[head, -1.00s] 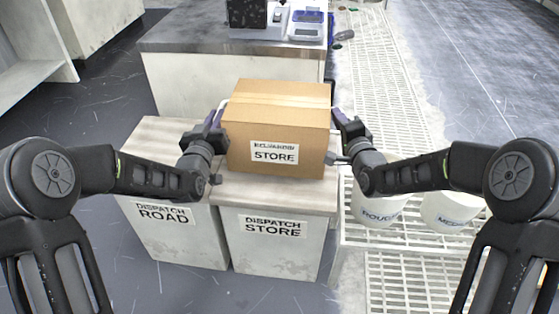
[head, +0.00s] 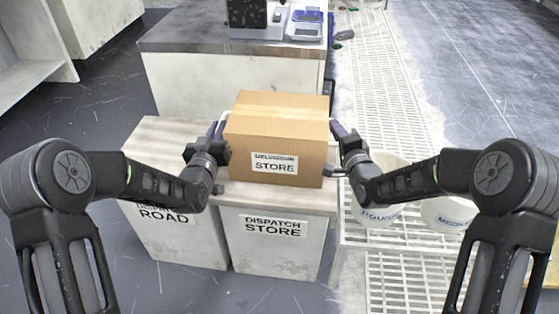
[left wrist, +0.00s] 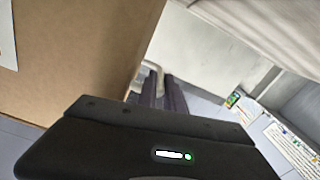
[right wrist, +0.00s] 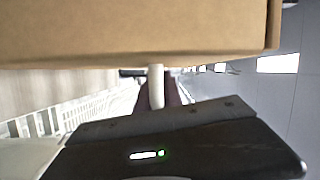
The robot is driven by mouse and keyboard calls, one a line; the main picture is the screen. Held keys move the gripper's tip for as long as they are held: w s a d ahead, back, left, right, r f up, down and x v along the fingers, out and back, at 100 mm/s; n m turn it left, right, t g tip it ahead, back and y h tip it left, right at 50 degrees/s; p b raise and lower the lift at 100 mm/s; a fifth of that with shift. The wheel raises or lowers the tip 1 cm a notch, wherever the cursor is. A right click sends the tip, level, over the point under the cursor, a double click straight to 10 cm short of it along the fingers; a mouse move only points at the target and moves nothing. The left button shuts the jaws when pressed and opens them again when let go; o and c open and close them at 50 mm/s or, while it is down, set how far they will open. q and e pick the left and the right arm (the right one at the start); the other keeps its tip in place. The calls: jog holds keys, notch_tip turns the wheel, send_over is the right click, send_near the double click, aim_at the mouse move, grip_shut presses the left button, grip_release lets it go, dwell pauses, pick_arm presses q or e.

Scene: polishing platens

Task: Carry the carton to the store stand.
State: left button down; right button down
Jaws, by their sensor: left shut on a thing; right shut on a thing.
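The brown carton (head: 280,137), with a tape strip on top and a front label reading STORE, is upright at the DISPATCH STORE stand (head: 275,254). Its underside is at or just above the stand top; I cannot tell whether it touches. My left gripper (head: 214,134) is shut on the carton's left handle; this pale handle (left wrist: 150,80) shows between the fingers in the left wrist view. My right gripper (head: 341,134) is shut on the right handle, which shows white in the right wrist view (right wrist: 156,86).
The DISPATCH ROAD stand (head: 178,242) adjoins on the left. A metal-topped bench (head: 185,38) with scales (head: 304,28) is behind. A white grated rack (head: 400,275) with labelled buckets (head: 447,214) is on the right. Bare stand top shows left of the carton.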

pick_arm(q)
jog(key=c, duration=1.9)
grip_release()
pick_arm(e)
jog(key=c, duration=1.9)
grip_release()
pick_arm(q)
jog(key=shift+o, duration=0.8)
jog(key=shift+s, duration=0.1)
pick_arm(e)
jog(key=shift+o, duration=0.8)
jog(key=shift+s, duration=0.1)
pick_arm(q)
jog(key=shift+o, duration=1.3)
pick_arm(e)
jog(key=shift+o, duration=1.3)
pick_arm(q)
jog(key=shift+s, duration=0.1)
jog(key=s+a, duration=0.1)
jog(key=s, duration=1)
jog(key=shift+s+a, duration=0.25)
jog(key=shift+s, duration=0.1)
